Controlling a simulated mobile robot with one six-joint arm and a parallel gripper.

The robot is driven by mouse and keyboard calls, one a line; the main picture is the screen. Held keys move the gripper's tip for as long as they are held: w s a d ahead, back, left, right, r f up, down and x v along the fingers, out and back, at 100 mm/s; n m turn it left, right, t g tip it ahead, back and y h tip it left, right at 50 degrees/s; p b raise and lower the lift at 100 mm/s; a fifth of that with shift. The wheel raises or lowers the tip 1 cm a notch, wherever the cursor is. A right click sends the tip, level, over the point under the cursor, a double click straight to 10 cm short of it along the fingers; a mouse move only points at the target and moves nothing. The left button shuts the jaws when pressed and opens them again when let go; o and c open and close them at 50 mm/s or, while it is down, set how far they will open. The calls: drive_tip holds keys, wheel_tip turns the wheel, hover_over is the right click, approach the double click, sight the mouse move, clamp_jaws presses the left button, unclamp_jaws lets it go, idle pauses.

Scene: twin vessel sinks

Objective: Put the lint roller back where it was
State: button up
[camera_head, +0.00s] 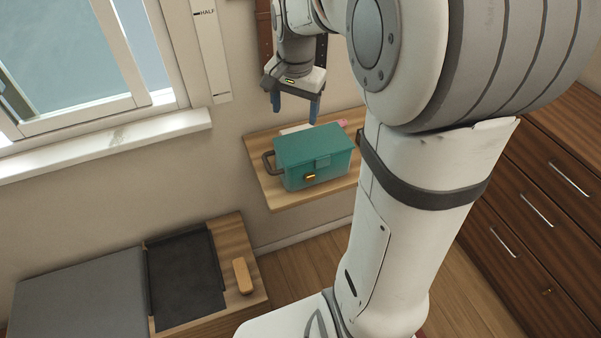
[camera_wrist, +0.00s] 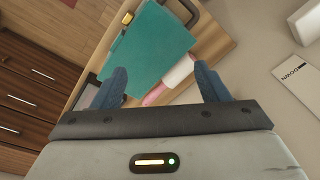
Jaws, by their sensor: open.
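The lint roller has a white roll and a pink handle (camera_wrist: 153,95). In the wrist view its white roll (camera_wrist: 179,73) lies on the wooden wall shelf (camera_wrist: 215,50), beside the teal box (camera_wrist: 150,47). In the head view the roller is mostly hidden behind the teal box (camera_head: 314,155); a bit of white and the pink end (camera_head: 342,123) show. My gripper (camera_head: 295,107) is open and empty, above the back of the shelf. In the wrist view the roller appears between and beyond the open fingers (camera_wrist: 160,72), apart from them as far as I can tell.
The teal box has dark side handles and fills much of the shelf. A window (camera_head: 80,60) is at left. Below is a bench with a black tray (camera_head: 185,280) and a tan block (camera_head: 243,276). Dark wooden drawers (camera_head: 545,205) stand at right.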

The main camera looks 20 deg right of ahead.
drive_tip(key=s+a+f+n, duration=0.1)
drive_tip(key=s+n, duration=0.3)
drive_tip(key=s, duration=0.4)
drive_tip(key=s+a+f+n+t, duration=0.1)
drive_tip(key=s+a+n, duration=0.3)
drive_tip(key=s, duration=0.5)
drive_tip(key=shift+s+a+n, duration=0.15)
drive_tip(key=shift+a+n, duration=0.2)
drive_tip(key=shift+n, duration=0.25)
